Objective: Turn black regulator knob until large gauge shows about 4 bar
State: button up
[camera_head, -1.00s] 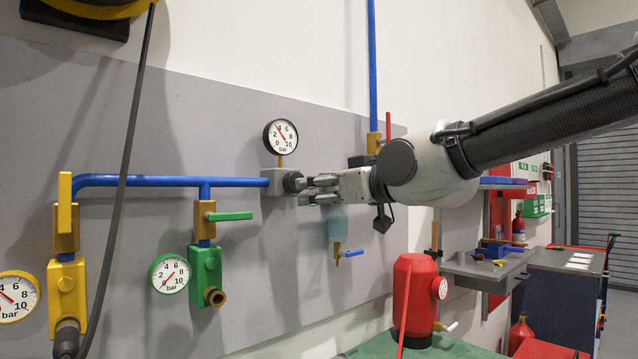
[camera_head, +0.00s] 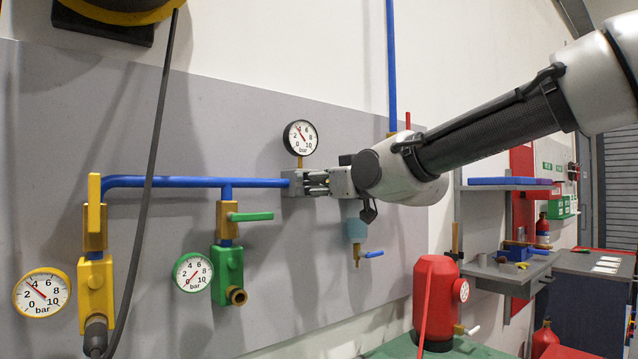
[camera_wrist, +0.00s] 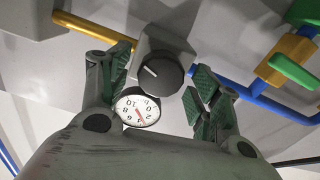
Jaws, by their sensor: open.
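The black regulator knob (camera_wrist: 160,76) has a white mark line and sits on a grey regulator block (camera_wrist: 152,40). My gripper (camera_wrist: 163,84) is open, with one green-padded finger on each side of the knob and gaps visible. In the head view my gripper (camera_head: 312,184) is at the regulator block (camera_head: 292,183) and hides most of the knob. The black-rimmed gauge (camera_head: 300,137) stands above the block; its red needle points up-left, near the 4. It also shows upside down in the wrist view (camera_wrist: 138,110).
A blue pipe (camera_head: 170,182) runs left from the regulator. A green valve (camera_head: 229,268), green-rimmed gauge (camera_head: 193,272), yellow valve (camera_head: 96,285) and yellow-rimmed gauge (camera_head: 42,292) are left. A dark hose (camera_head: 150,170) hangs in front. A red tank (camera_head: 436,295) stands below right.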

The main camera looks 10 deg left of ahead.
jog(key=c, duration=1)
jog(key=shift+m, duration=1.6)
jog(key=o, duration=1)
jog(key=shift+d, duration=0.1)
jog(key=v, duration=1.2)
